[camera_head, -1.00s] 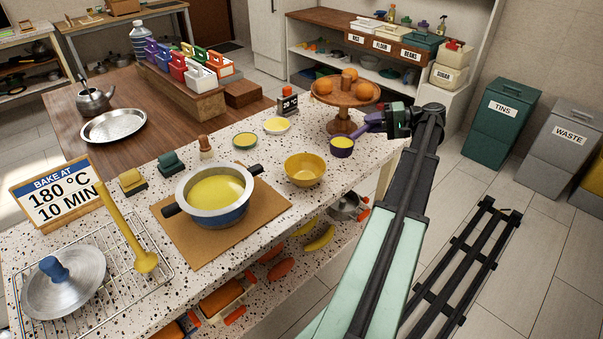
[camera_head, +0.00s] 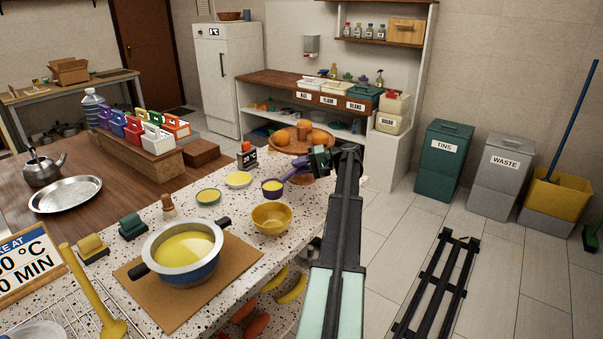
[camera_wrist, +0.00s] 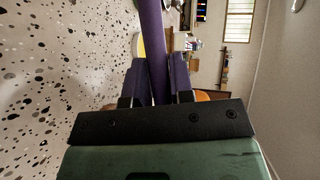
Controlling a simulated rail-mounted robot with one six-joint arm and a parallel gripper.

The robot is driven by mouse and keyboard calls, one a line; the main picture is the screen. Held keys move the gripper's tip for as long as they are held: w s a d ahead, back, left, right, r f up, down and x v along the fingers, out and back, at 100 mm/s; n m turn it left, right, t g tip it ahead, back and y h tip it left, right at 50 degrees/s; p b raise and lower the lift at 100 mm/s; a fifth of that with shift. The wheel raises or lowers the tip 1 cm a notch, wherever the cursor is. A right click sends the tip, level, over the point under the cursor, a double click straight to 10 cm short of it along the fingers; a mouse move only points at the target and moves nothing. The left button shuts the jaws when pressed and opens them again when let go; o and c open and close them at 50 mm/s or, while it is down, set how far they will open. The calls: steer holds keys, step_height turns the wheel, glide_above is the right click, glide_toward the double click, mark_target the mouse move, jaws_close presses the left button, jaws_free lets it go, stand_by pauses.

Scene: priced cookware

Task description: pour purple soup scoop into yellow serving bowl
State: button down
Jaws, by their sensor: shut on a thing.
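The purple soup scoop (camera_head: 273,188) holds yellow soup and is level in the head view, just behind the yellow serving bowl (camera_head: 271,218). My gripper (camera_head: 308,163) is shut on the scoop's purple handle. In the wrist view the handle (camera_wrist: 152,40) runs up between the two jaws of my gripper (camera_wrist: 155,85). The bowl stands upright on the speckled counter and looks empty. The scoop's cup is beside the bowl, not over it. Whether the cup touches the counter cannot be told.
A pot of yellow soup (camera_head: 183,252) stands on a brown board (camera_head: 240,262) left of the bowl. Small dishes (camera_head: 238,180) lie left of the scoop. A wooden fruit stand (camera_head: 272,141) with oranges is close behind my gripper.

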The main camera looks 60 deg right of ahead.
steer(key=s+a+r+n+t+h+p, duration=0.1)
steer(key=s+a+r+n+h+p, duration=0.2)
steer(key=r+n+p, duration=0.35)
steer(key=s+a+n+t+h+b, duration=0.1)
steer(key=s+a+n, duration=0.1)
steer(key=a+n, duration=0.2)
steer(key=s+a+n+t+h+b, duration=0.1)
steer(key=s+a+n+t+b, duration=0.1)
steer(key=a+n, duration=0.3)
steer(key=shift+s+a+h, duration=0.3)
steer(key=shift+a+h, duration=0.1)
steer(key=shift+a, duration=1.7)
steer(key=shift+f, duration=0.1)
stand_by(1.1)
